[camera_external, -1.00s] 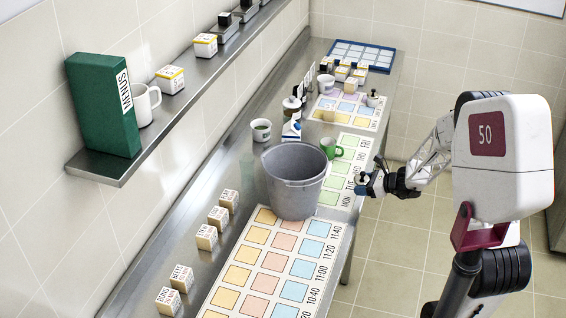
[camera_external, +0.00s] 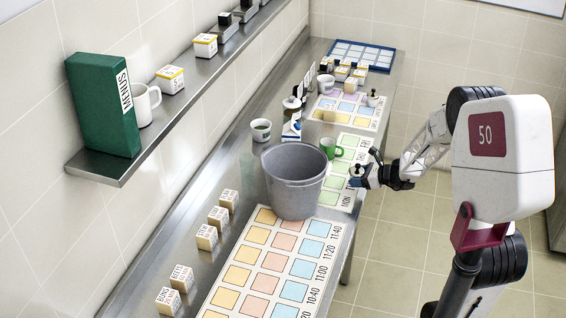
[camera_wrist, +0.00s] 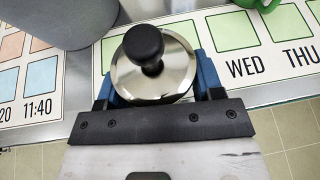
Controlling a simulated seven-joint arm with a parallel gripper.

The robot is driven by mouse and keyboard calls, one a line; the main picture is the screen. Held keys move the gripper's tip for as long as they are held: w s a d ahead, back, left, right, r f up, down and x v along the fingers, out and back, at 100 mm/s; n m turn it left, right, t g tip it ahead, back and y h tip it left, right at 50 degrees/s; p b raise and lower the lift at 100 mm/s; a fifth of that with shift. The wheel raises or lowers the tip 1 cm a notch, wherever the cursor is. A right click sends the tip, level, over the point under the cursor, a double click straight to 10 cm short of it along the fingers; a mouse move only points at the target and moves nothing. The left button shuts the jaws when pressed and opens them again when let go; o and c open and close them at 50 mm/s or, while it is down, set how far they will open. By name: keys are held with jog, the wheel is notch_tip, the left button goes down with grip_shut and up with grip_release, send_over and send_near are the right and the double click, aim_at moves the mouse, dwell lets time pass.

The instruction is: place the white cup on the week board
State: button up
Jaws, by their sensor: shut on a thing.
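The week board (camera_external: 348,203) is a white sheet with green squares and day names, lying along the counter's right edge; its WED and THU labels show in the wrist view (camera_wrist: 275,62). My gripper (camera_external: 362,176) is over the board's right edge. In the wrist view its blue fingers (camera_wrist: 153,88) are shut on a round shiny metal piece with a black knob (camera_wrist: 148,45). I cannot tell whether that piece touches the board. Another whitish cup (camera_external: 326,86) stands farther back, and a white mug (camera_external: 146,106) is on the shelf.
The grey bucket (camera_external: 293,185) stands left of my gripper, beside the board. A green mug (camera_external: 331,149) stands on the board's left side. A time board (camera_external: 233,290) lies in front, with several labelled blocks (camera_external: 207,237) to its left. Floor is open at right.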

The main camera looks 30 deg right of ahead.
send_over(344, 175)
jog(key=shift+s+f, duration=0.4)
jog(key=shift+f, duration=0.05)
jog(key=shift+w, duration=0.1)
jog(key=shift+w+d, duration=0.1)
jog(key=shift+w, duration=0.15)
jog(key=shift+w+f, duration=0.1)
jog(key=shift+f, duration=1.7)
jog(key=shift+f, duration=0.15)
jog(key=o, duration=1.2)
jog(key=shift+o, duration=0.2)
